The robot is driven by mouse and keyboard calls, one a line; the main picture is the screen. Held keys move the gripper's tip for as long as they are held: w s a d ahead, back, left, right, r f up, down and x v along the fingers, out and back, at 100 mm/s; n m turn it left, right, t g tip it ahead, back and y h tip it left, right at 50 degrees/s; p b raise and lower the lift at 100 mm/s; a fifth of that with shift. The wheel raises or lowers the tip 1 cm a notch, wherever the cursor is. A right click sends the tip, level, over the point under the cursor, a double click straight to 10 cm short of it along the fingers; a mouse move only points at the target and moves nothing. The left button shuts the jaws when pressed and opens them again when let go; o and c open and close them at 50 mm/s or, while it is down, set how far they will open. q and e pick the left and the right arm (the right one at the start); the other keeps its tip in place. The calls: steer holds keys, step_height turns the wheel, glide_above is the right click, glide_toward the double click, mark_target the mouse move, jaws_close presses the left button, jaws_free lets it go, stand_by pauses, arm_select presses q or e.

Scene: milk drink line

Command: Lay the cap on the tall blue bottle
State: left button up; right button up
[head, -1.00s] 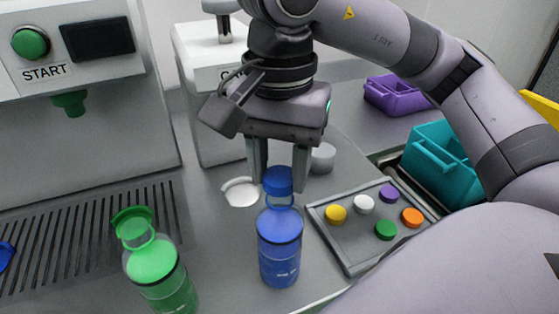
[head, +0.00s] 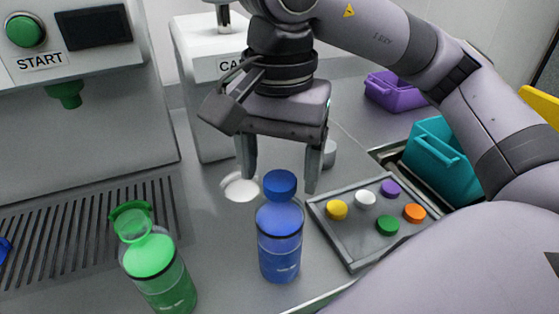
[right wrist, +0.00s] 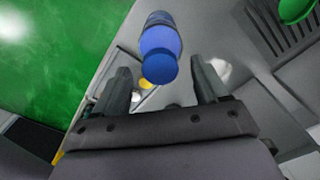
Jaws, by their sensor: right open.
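The tall blue bottle (head: 280,245) stands upright on the counter in the middle of the head view. The blue cap (head: 280,184) sits on its mouth; whether it lies fully level is hard to tell. My right gripper (head: 280,186) is open, with a finger on either side of the cap and clear space between. In the right wrist view the blue cap (right wrist: 160,68) covers the top of the blue bottle (right wrist: 160,36), beyond my open fingers (right wrist: 163,85). My left gripper does not show.
A green bottle (head: 158,270) stands at left by the drain grille (head: 90,225). A grey tray (head: 345,245) of several coloured caps lies right of the blue bottle. A teal bin (head: 440,165) and purple bin (head: 395,92) are farther right. A machine marked START (head: 85,120) stands behind.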

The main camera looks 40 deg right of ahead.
steer(key=shift+r+p, duration=0.6)
steer(key=shift+r, duration=3)
